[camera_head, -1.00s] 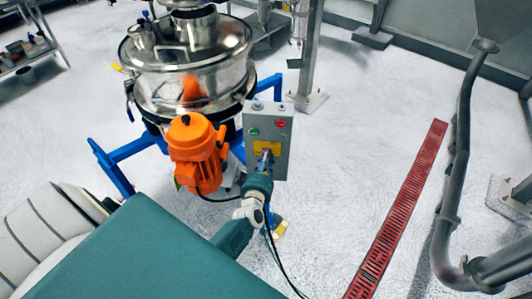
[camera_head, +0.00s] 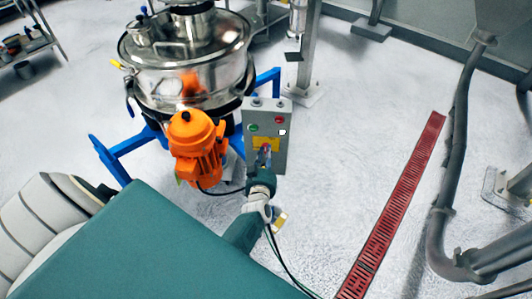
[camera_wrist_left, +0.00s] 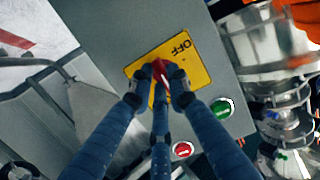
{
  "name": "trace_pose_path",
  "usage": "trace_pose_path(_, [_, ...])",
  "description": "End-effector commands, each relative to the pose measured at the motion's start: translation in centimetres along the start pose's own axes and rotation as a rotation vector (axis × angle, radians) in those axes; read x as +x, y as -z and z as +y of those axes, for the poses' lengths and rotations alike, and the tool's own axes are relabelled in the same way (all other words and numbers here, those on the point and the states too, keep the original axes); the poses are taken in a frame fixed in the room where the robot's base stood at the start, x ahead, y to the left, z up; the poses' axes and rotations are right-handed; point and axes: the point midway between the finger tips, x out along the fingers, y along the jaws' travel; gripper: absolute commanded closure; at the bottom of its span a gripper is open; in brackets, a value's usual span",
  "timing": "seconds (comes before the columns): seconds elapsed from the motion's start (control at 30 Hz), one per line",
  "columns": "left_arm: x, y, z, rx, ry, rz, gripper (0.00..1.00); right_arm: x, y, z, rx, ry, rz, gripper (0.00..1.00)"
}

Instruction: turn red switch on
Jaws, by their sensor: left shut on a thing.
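The red switch (camera_wrist_left: 158,67) sits on a yellow plate (camera_wrist_left: 190,58) marked OFF, in the middle of the left wrist view. My left gripper (camera_wrist_left: 160,78) is closed around the switch, with blue-grey fingers on both sides of it. In the head view the grey control panel (camera_head: 281,155) stands upright beside the sifter, and my left gripper (camera_head: 263,160) is against its yellow plate. The fingers hide most of the switch there. My right gripper is not in view.
A green button (camera_wrist_left: 222,108) and a red button (camera_wrist_left: 182,149) are close to the fingers on the same panel. The orange motor (camera_head: 197,148) and steel sifter (camera_head: 188,68) stand left of the panel. The floor right of it is clear up to a red grate (camera_head: 392,225).

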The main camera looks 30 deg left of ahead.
Motion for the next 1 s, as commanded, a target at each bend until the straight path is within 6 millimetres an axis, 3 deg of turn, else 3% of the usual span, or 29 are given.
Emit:
trace_pose_path(0.37, [-0.03, -0.06, 0.04, 0.004, 0.0, -0.001, 1.0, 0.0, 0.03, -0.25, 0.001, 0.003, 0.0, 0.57])
trace_pose_path(0.4, [-0.03, -0.06, 0.04, 0.004, 0.0, -0.001, 0.78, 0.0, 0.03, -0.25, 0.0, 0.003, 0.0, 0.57])
trace_pose_path(0.5, [-0.02, -0.05, 0.03, 0.004, 0.0, -0.001, 0.65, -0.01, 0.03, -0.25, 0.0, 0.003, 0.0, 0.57])
trace_pose_path(0.83, [0.0, -0.06, -0.05, -0.018, -0.003, 0.0, 0.65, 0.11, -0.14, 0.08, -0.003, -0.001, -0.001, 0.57])
trace_pose_path(1.0, [0.02, -0.16, -0.21, -0.169, -0.031, 0.002, 0.65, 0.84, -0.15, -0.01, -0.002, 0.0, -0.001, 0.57])
